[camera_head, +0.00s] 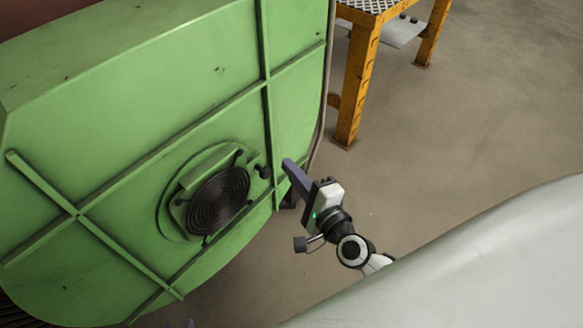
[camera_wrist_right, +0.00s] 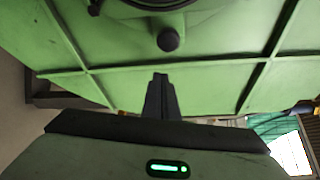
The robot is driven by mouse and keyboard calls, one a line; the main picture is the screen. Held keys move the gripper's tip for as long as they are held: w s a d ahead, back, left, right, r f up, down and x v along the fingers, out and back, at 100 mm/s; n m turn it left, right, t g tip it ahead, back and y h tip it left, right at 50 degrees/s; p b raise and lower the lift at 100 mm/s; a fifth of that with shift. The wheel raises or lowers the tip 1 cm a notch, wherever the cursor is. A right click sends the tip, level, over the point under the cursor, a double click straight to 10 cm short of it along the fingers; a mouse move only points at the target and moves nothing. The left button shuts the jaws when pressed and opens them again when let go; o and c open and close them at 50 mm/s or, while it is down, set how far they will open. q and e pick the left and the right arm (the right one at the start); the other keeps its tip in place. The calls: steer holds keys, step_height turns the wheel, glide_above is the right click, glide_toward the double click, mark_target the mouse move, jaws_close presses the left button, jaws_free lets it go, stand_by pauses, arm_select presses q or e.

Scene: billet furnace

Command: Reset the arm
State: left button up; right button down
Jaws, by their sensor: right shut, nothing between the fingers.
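My right gripper (camera_head: 290,167) is in the middle of the head view, its purple-grey fingers together and empty. The fingers point up and left toward the green furnace housing (camera_head: 120,90). In the right wrist view the closed fingers (camera_wrist_right: 160,80) stand before the green panel, below a black round knob (camera_wrist_right: 168,39). The knob (camera_head: 264,172) also shows in the head view, just left of the fingertips, and no contact is clear. A small purplish tip (camera_head: 189,323) at the bottom edge may be my left gripper; the rest is hidden.
A dark coiled disc (camera_head: 218,200) sits on the housing left of the knob. Raised ribs cross the panel. A yellow metal stand (camera_head: 357,85) is behind on the right. The concrete floor (camera_head: 460,130) there is open.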

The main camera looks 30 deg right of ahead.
arm_select(q)
steer(key=shift+w, duration=0.2)
arm_select(e)
steer(key=s+d, duration=0.1)
steer(key=s, duration=0.9)
steer(key=shift+r, duration=0.45)
